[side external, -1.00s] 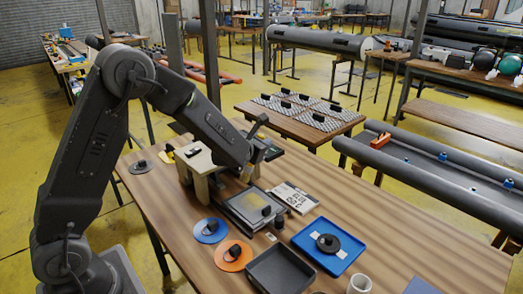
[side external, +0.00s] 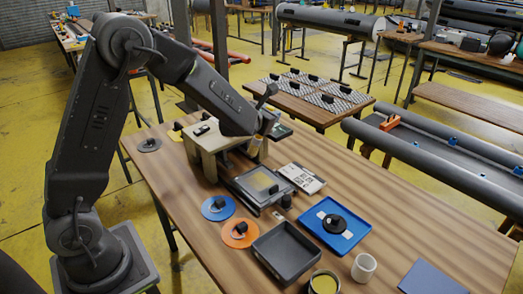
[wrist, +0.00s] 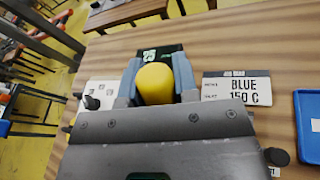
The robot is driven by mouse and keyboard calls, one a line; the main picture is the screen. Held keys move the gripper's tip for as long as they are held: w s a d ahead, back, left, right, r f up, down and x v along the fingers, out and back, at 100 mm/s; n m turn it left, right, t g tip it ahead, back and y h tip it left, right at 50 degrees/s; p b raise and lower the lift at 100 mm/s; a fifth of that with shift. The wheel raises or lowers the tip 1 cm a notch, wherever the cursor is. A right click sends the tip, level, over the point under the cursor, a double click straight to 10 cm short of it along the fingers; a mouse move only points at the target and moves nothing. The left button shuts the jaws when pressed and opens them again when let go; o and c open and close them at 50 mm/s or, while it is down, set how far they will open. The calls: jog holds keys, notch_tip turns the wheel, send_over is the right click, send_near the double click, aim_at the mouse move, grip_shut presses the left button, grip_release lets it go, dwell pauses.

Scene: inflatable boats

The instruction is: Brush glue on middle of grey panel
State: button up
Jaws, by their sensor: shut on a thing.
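My gripper (wrist: 157,68) is shut on a rounded yellow thing (wrist: 155,86), seen end-on between two blue-grey fingers in the wrist view. It may be a brush handle; its lower part is hidden. In the side view my gripper (side external: 262,140) is over the table beside a pale wooden stand (side external: 206,143), and a small tan part shows below it. A flat blue-grey panel (side external: 432,277) lies at the table's lower right, well away from my gripper. A round pot (side external: 324,283) with yellowish contents, possibly glue, is cut by the bottom edge.
A framed screen (side external: 262,184) and a "BLUE 150 C" card (wrist: 236,88) lie near my gripper. Orange (side external: 240,241) and blue (side external: 217,215) discs, a dark tray (side external: 285,268), a blue tray (side external: 352,238) and a white cup (side external: 364,267) stand nearer.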

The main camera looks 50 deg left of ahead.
jog(key=s+r, duration=0.1)
jog(key=r, duration=0.1)
jog(key=s+r, duration=0.1)
jog(key=r, duration=0.1)
jog(key=shift+s, duration=0.15)
jog(key=shift+s+f, duration=0.1)
jog(key=shift+f, duration=2.3)
